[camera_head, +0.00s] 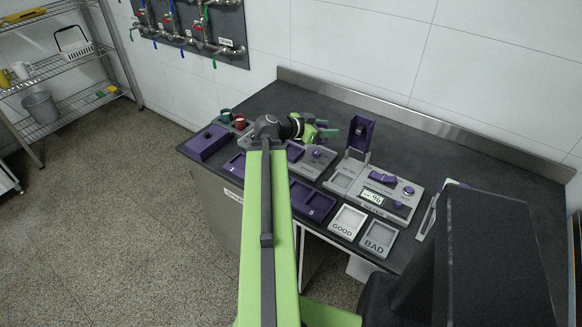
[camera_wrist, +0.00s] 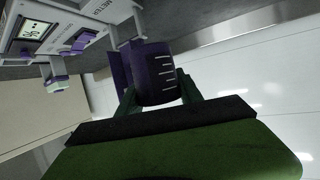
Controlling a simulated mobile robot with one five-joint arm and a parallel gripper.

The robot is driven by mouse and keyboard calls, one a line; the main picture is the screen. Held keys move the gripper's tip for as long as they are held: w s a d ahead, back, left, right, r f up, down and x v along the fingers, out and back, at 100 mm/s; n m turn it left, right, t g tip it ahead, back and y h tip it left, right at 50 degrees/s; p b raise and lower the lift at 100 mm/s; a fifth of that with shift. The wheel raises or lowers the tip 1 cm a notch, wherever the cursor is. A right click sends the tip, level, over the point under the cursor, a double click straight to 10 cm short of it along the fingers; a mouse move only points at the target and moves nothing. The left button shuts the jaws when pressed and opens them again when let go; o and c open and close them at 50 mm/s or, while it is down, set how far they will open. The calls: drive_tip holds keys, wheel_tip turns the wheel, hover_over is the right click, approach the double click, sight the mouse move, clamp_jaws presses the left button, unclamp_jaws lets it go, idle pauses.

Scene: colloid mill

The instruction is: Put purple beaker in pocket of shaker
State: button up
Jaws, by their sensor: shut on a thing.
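The purple beaker (camera_wrist: 158,72), with white graduation marks, sits between the green fingers of my gripper (camera_wrist: 157,92) in the wrist view. My gripper is shut on it and holds it raised. In the head view my gripper (camera_head: 328,130) hangs over the back middle of the bench, and the beaker is mostly hidden or too small to make out. A grey device with a square recess and a purple knob (camera_head: 318,154) stands just below my gripper in the picture; it may be the shaker, but I cannot read a label.
A grey meter (camera_head: 400,212) with a lit display and raised purple lid (camera_head: 361,133) stands to the right. GOOD (camera_head: 342,232) and BAD (camera_head: 375,247) trays lie at the front edge. Green (camera_head: 225,115) and red (camera_head: 240,122) beakers and a purple box (camera_head: 207,143) stand left.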

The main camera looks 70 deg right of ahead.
drive_tip(key=w+d+f+b, duration=0.1)
drive_tip(key=w+f+b, duration=0.1)
drive_tip(key=w, duration=0.1)
drive_tip(key=w+f+b, duration=0.2)
drive_tip(key=w, duration=0.2)
drive_tip(key=w+d+f+b, duration=0.1)
drive_tip(key=w+f+b, duration=0.2)
drive_tip(key=w, duration=0.1)
drive_tip(key=shift+w+d, duration=0.25)
drive_tip(key=shift+d, duration=0.1)
wheel_tip(320, 180, down, 4)
drive_tip(key=b, duration=0.4)
drive_tip(key=shift+f, duration=0.2)
drive_tip(key=shift+r, duration=0.25)
drive_tip(key=shift+f, duration=0.2)
drive_tip(key=o, duration=1.1)
drive_tip(key=shift+r, duration=0.2)
drive_tip(key=p+v, duration=0.5)
drive_tip(key=v, duration=0.7)
